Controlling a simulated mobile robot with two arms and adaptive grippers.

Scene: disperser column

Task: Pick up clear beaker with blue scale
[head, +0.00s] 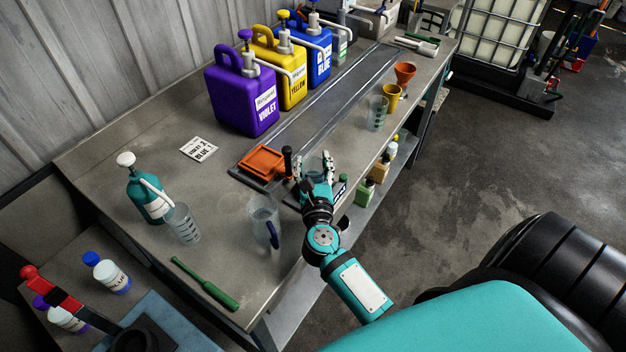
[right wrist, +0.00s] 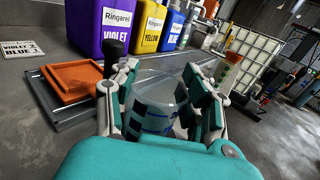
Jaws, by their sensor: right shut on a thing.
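My right gripper (head: 315,172) is at the front edge of the bench, beside the orange tray. Its fingers close around a clear beaker with blue scale marks (right wrist: 155,110), which fills the space between them in the right wrist view. In the head view the beaker (head: 314,160) is mostly hidden by the fingers. It looks roughly upright; whether its base touches the bench is hidden. My left gripper is not in view.
A clear jug with a blue handle (head: 263,215), a clear beaker (head: 184,225) and a teal bottle (head: 146,195) stand left. An orange tray (head: 263,161) is close by. A green-marked beaker (head: 377,112) and violet jug (head: 240,100) stand farther back.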

